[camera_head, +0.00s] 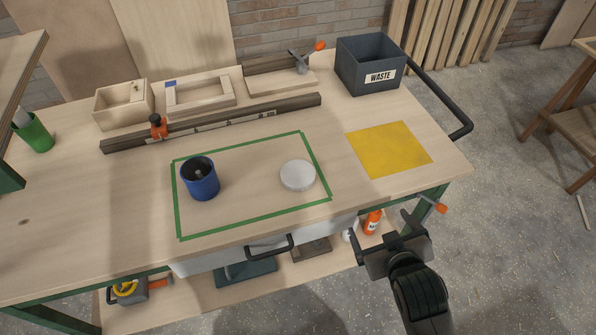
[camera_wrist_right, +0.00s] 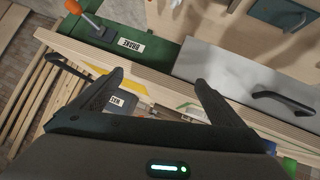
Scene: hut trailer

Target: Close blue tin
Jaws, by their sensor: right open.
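The blue tin (camera_head: 201,181) stands upright and open on the workbench, inside a green taped rectangle (camera_head: 247,218). Something small and light shows inside its dark mouth. A round pale grey lid (camera_head: 298,175) lies flat to the right of the tin, inside the same rectangle, apart from the tin. My right gripper (camera_head: 382,235) is open and empty, off the bench's front edge, to the right of and nearer than the lid. In the right wrist view its two fingers (camera_wrist_right: 158,78) are spread with nothing between them. My left gripper is not in view.
A yellow sheet (camera_head: 389,149) lies right of the rectangle. A waste bin (camera_head: 370,64) stands at the back right. A dark rail (camera_head: 211,122) with an orange clamp, a wooden box (camera_head: 123,104) and a wooden frame (camera_head: 200,95) lie behind. A drawer handle (camera_head: 270,247) juts from the front.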

